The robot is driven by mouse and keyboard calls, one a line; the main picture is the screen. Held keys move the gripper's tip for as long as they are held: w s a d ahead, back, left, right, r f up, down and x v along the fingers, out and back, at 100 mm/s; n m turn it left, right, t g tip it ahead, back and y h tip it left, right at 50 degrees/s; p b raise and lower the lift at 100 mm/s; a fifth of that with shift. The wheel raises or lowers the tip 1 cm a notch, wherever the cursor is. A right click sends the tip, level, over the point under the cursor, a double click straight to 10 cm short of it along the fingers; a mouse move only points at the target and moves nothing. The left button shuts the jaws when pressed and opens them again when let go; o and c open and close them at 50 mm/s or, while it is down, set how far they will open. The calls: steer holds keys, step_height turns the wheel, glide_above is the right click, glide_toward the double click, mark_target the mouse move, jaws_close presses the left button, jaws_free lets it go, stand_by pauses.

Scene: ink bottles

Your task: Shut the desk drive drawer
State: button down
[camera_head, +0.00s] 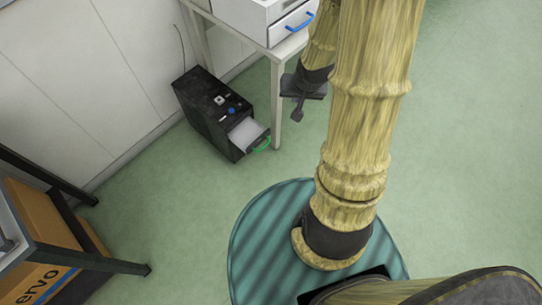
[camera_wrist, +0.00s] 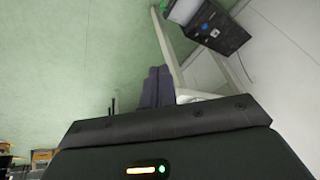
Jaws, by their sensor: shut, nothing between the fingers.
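A white drive unit (camera_head: 238,14) stands on the white desk (camera_head: 240,45). Its front drawer (camera_head: 290,27) has a blue handle (camera_head: 300,22) and appears to stick out; how far is hard to tell, as the picture's top edge cuts it off. A black tower (camera_head: 205,105) on the floor has an open drawer (camera_head: 245,133) with a green handle (camera_head: 261,144). The tower also shows at the top of the wrist view (camera_wrist: 225,38). My gripper (camera_head: 297,117) is shut and empty, hanging in front of the desk, below the blue handle. Its closed fingers show in the wrist view (camera_wrist: 157,88).
A desk leg (camera_head: 276,105) stands right of the tower. A dark-framed table (camera_head: 90,260) with an orange-brown box (camera_head: 35,235) is at the lower left. A white wall (camera_head: 90,80) runs behind the tower. Green floor (camera_head: 460,150) is free on the right.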

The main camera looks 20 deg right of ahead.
steer(key=w+d+f+m+t+y+b, duration=0.1)
steer(key=f+m+b, duration=0.3)
steer(key=f+b, duration=1.4)
steer(key=w+d+f+m+t+y+b, duration=0.1)
steer(key=w+f+m+t+y+b, duration=0.1)
steer(key=f+b, duration=1.6)
step_height(320, 180, down, 12)
steer(key=m+t+y, duration=0.1)
steer(key=m+y, duration=0.1)
steer(key=shift+w+d+f+t+y, duration=0.15)
steer(key=shift+d+f+t+y, duration=0.15)
steer(key=shift+d, duration=0.1)
steer(key=shift+r, duration=0.1)
steer(key=w+a+r+b+x, duration=0.1)
steer(key=r+b+x, duration=0.1)
steer(key=b+x, duration=0.6)
steer(key=shift+w+r+b+x, duration=0.25)
steer(key=shift+b+x, duration=0.15)
steer(key=shift+x, duration=2)
steer(key=shift+a, duration=0.1)
